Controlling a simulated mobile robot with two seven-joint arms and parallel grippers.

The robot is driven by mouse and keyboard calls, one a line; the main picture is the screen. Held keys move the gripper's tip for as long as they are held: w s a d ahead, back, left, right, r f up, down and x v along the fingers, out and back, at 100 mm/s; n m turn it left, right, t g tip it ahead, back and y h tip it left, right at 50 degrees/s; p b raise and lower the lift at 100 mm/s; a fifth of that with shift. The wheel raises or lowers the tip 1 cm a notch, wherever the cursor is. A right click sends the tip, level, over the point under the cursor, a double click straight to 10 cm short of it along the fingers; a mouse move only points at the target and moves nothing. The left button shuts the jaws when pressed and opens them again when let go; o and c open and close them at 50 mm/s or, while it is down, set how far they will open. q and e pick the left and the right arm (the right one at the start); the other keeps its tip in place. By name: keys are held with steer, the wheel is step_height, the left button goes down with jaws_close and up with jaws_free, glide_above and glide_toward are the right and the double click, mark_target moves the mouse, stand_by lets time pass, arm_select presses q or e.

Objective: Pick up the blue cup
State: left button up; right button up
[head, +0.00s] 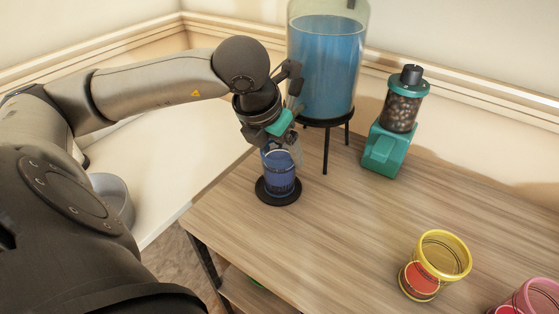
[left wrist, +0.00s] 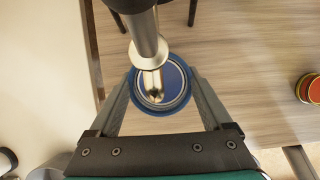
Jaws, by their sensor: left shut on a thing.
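The blue cup (head: 279,174) stands upright on a round black coaster (head: 278,192) near the table's left end. My left gripper (head: 283,147) reaches down over the cup from above and is shut on it. In the left wrist view the blue cup (left wrist: 160,88) sits between the two fingers, seen from above, with the fingers (left wrist: 160,95) touching its rim on both sides. The dispenser's metal spout (left wrist: 150,60) hangs over the cup in that view and hides part of its inside. My right gripper is not in view.
A large dispenser of blue liquid (head: 327,65) on black legs stands just behind the cup. A green grinder (head: 390,150) stands right of it. A yellow-rimmed cup (head: 420,280) and a pink cup (head: 540,296) are at the front right. The wooden table (head: 340,230) is clear between.

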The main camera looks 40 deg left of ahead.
arm_select(q)
jaws_close()
steer(key=shift+a+r, duration=0.1)
stand_by(0.4)
